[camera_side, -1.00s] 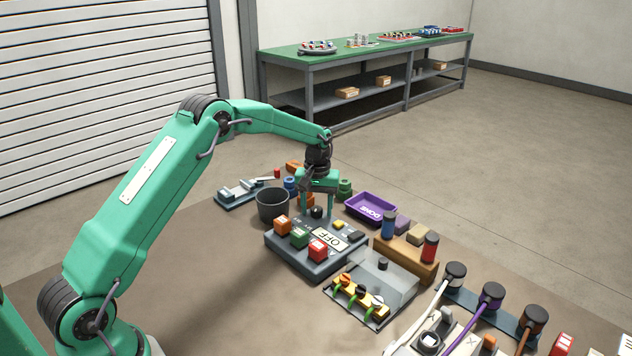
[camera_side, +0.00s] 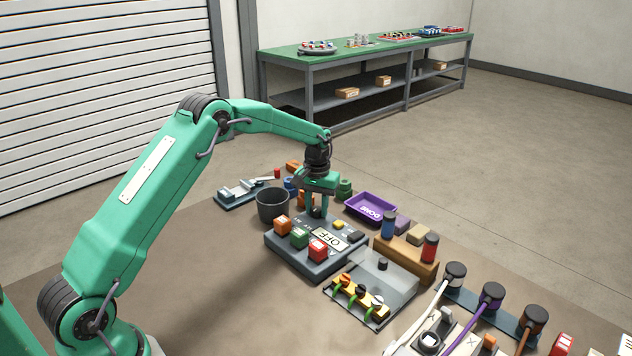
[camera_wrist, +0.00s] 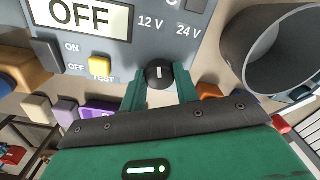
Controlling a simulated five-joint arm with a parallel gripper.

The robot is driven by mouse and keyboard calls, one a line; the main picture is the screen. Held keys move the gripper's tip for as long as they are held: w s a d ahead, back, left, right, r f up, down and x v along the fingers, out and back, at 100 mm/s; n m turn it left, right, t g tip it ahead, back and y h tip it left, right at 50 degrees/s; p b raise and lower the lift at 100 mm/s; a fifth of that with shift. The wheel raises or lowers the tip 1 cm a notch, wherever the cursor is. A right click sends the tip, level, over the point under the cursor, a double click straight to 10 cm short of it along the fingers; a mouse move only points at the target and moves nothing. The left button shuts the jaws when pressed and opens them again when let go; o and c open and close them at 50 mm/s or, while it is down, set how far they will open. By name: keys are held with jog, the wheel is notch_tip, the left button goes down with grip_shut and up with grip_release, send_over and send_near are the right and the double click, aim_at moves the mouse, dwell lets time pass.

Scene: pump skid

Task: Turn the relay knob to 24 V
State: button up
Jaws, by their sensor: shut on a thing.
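The relay knob (camera_wrist: 159,73) is a small black dial with a white pointer line, on a grey control panel (camera_side: 285,252). In the wrist view the pointer is roughly vertical, towards the space between the printed "12 V" (camera_wrist: 150,22) and "24 V" (camera_wrist: 188,31) labels. My gripper (camera_wrist: 161,88) is shut on the knob, one green finger at each side. In the side view my gripper (camera_side: 317,212) points straight down at the panel's back, and its fingers mostly hide the knob. The panel display (camera_side: 327,238) reads OFF.
Orange, green and red blocks (camera_side: 318,249) stand on the panel's front. A dark bucket (camera_side: 272,205) is close on the left. A purple tray (camera_side: 371,208) lies to the right.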

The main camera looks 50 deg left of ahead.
aim_at(317, 209)
jog(key=m, duration=0.4)
jog(key=shift+d, duration=0.15)
jog(key=m, duration=0.5)
jog(key=shift+w+r, duration=0.1)
dwell(0.3)
jog(key=o, duration=1)
jog(key=shift+c, duration=0.2)
notch_tip(317, 209, up, 7)
jog(key=shift+f, duration=0.15)
jog(key=shift+r, duration=0.5)
